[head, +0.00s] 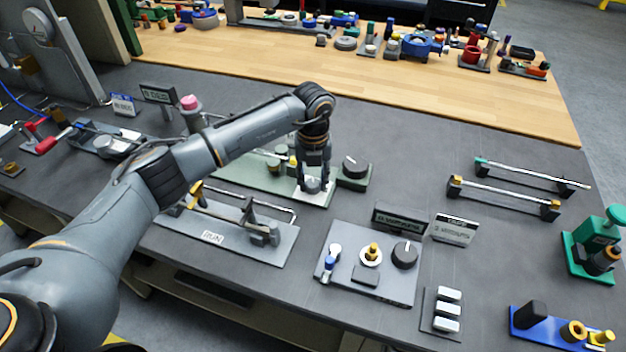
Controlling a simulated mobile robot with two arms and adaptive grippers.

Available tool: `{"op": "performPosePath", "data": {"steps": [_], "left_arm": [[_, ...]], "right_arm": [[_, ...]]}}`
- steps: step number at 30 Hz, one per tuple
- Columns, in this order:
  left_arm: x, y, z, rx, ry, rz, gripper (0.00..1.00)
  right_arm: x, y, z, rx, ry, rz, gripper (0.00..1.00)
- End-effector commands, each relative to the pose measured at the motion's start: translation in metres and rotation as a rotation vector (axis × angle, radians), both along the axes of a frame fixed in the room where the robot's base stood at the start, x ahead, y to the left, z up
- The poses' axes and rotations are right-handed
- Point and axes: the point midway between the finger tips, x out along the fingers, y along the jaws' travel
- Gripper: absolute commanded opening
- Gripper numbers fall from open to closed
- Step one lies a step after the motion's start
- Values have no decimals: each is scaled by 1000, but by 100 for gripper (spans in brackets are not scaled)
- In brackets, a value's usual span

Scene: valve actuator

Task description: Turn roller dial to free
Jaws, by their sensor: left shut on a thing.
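My left gripper (313,182) points down at the middle of the bench, its fingers shut on a small grey dial (313,187). The dial sits on a white plate at the right part of a long green base plate (255,173). The fingers partly hide the dial, so its pointer and setting cannot be read. A black round knob (355,166) on a green block stands just right of the gripper. No legible label shows which one is the roller dial. My right gripper is not in view.
A grey plate (335,290) with a black dial (405,254) and small knobs lies in front. A RUN-marked plate (270,245) with a lever lies below my arm. Two horizontal rods (505,195) stand at right. Grey bench top is clear behind the gripper.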

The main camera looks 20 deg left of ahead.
Motion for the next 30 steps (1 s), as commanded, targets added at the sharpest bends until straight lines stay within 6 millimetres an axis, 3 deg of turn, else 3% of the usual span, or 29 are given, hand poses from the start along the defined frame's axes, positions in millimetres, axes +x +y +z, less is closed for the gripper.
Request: {"op": "performPosePath", "data": {"steps": [30], "left_arm": [[0, 0, 1, 1, -1, 915, 3]], "right_arm": [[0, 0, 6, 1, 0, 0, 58]]}}
